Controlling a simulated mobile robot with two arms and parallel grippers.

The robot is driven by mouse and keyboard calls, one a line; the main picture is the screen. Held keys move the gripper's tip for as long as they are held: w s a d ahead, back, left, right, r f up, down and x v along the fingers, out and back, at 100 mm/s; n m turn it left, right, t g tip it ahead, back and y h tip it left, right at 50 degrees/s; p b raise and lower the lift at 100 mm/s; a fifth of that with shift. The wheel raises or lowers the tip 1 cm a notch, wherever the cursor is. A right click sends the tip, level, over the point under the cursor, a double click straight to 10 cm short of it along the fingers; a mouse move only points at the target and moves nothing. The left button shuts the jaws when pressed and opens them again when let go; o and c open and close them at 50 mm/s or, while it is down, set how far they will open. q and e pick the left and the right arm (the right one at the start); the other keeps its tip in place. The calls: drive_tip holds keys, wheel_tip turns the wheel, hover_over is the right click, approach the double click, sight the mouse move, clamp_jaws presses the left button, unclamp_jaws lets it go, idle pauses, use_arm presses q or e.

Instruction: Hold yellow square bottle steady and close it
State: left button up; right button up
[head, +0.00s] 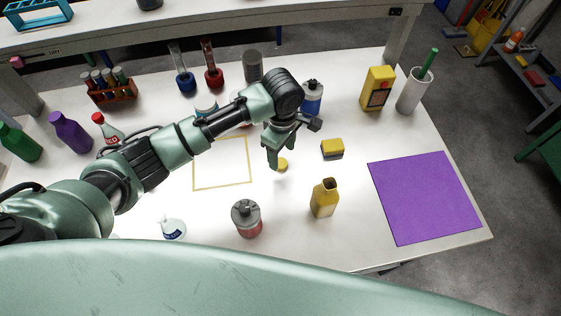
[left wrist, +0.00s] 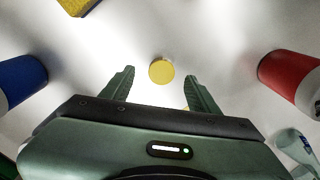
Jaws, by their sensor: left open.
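The yellow square bottle (head: 324,199) stands upright on the white table, right of the middle, with its dark neck opening uncovered. A small round yellow cap (head: 282,165) lies on the table to the left of and behind the bottle. My left gripper (head: 276,158) is over the table at the cap, fingers pointing down. In the left wrist view the cap (left wrist: 161,71) appears between the tips of the open fingers (left wrist: 159,76), touching neither. The gripper's height above the table is hard to tell. My right gripper is not in view.
A yellow and dark sponge-like block (head: 332,149) lies behind the bottle. A grey-topped red jar (head: 247,219) stands to its left. A purple mat (head: 425,197) lies at the right. Table around the cap is clear.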

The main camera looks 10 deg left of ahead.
use_arm(q)
drive_tip(key=shift+s+f, duration=0.15)
drive_tip(key=shift+f, duration=1.7)
clamp_jaws()
drive_tip(key=shift+r, duration=0.1)
wheel_tip(320, 180, up, 14)
wheel_tip(320, 180, up, 6)
hover_over(282, 163)
drive_tip(key=shift+p, duration=0.45)
